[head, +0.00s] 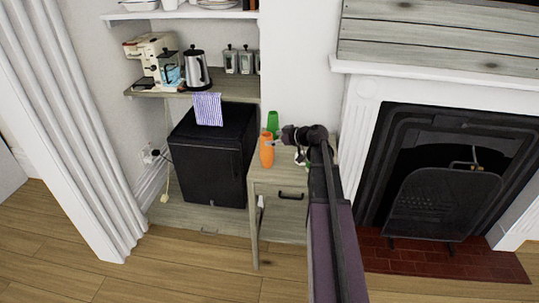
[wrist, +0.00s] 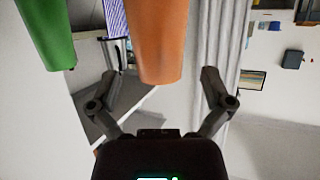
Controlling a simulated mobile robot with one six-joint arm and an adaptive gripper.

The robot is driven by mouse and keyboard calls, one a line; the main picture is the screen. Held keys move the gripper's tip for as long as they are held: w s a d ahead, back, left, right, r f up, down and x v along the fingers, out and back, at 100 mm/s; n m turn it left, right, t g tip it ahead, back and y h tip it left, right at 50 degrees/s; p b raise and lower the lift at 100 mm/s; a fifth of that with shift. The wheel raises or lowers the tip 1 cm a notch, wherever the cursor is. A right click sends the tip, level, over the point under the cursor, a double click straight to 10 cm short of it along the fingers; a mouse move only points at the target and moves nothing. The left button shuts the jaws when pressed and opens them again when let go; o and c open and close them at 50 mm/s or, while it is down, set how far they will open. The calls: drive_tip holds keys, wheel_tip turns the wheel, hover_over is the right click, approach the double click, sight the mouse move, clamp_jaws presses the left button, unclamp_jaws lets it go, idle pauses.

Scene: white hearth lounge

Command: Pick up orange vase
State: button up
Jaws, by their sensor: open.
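The orange vase (head: 266,152) stands upright near the left front corner of a small wooden side table (head: 280,176). In the wrist view the orange vase (wrist: 163,40) shows large at the top centre, beyond the fingertips and roughly in line with the gap between them. My gripper (wrist: 157,82) is open, with nothing between its fingers. In the head view my gripper (head: 281,143) is just right of the vase; whether it touches is too small to tell.
A green vase (head: 272,123) stands close behind the orange one; it also shows in the wrist view (wrist: 48,32). A black fridge (head: 210,155) with a striped cloth (head: 208,108) stands left of the table. The fireplace (head: 440,180) is at the right.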

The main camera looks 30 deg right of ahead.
drive_tip(key=shift+b+x, duration=0.4)
drive_tip(key=shift+x, duration=1.1)
drive_tip(key=c, duration=1.3)
drive_tip(key=shift+r, duration=0.15)
drive_tip(key=p+v, duration=0.1)
drive_tip(key=v, duration=0.4)
drive_tip(key=s+f+p+v, duration=0.1)
drive_tip(key=p+v, duration=0.1)
drive_tip(key=v, duration=0.4)
drive_tip(key=a+f+p+v, duration=0.1)
drive_tip(key=p+v, duration=0.1)
drive_tip(key=v, duration=0.3)
drive_tip(key=shift+s+d+r, duration=0.15)
drive_tip(key=shift+s, duration=0.35)
